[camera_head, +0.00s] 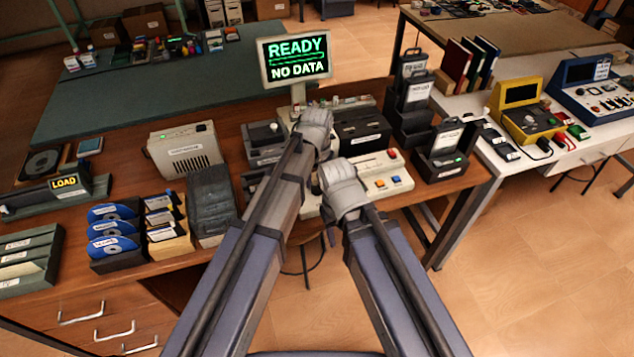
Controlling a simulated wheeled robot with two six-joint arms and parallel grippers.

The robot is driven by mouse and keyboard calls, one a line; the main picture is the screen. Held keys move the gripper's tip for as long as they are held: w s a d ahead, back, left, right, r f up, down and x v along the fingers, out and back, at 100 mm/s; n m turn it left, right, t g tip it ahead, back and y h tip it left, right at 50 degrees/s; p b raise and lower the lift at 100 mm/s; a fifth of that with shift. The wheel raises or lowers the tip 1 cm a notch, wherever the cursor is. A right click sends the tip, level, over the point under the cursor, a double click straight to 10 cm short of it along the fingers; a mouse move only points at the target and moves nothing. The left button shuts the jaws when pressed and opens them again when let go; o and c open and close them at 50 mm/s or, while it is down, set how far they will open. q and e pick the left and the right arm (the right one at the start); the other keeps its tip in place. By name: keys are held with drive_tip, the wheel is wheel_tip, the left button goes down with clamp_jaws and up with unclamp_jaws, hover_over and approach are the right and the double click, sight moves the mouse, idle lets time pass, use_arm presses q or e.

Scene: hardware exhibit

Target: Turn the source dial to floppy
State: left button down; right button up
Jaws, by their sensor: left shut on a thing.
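A monitor (296,60) stands on the console at the back of the wooden bench and reads "READY" and "NO DATA". The console's light front panel (382,178) carries orange and blue buttons and a red one. My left gripper (318,140) reaches in over the console below the monitor. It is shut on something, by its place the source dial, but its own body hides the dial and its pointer. My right gripper (335,205) hangs over the console's front left part. Its fingertips face away from me, so I cannot tell whether it is open.
A light ventilated box (185,148), disc sleeves (113,232) and a "LOAD" unit (62,190) stand on the left of the bench. Dark device stands (412,112) stand close on the right. A white table with a yellow device (522,112) is farther right.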

sight(317, 186)
use_arm(q)
drive_tip(key=shift+n, duration=0.4)
drive_tip(key=shift+c, duration=2)
unclamp_jaws()
drive_tip(key=shift+r, duration=0.1)
wheel_tip(317, 186, up, 8)
drive_tip(key=p, duration=0.8)
drive_tip(key=shift+f, duration=0.2)
